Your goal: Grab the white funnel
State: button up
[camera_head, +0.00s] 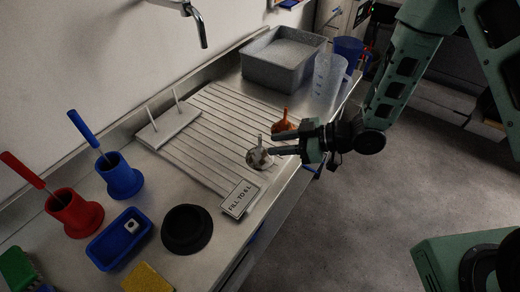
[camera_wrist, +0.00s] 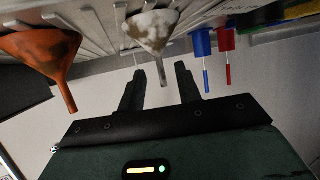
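The white funnel (camera_head: 259,159), with grey-brown patches, stands mouth down and stem up on the ribbed drainboard, near its front edge. My gripper (camera_head: 274,143) reaches in from the right, close beside it. In the wrist view the white funnel (camera_wrist: 150,28) appears stem down, and its stem tip lies between the two spread fingers of my gripper (camera_wrist: 157,72). The gripper is open, and a gap shows on both sides of the stem. I cannot tell whether a finger touches the funnel.
An orange funnel (camera_head: 284,125) stands just behind my gripper; it also shows in the wrist view (camera_wrist: 40,55). A label plate (camera_head: 240,199) and black round piece (camera_head: 187,229) lie in front. A grey tub (camera_head: 283,60) and clear beaker (camera_head: 327,75) stand at the back.

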aim_at(254, 150)
jog(key=p+x, duration=0.2)
jog(key=x, duration=0.5)
jog(key=shift+w+a, duration=0.15)
jog(key=shift+a, duration=0.1)
jog(key=shift+f, duration=0.1)
grip_shut()
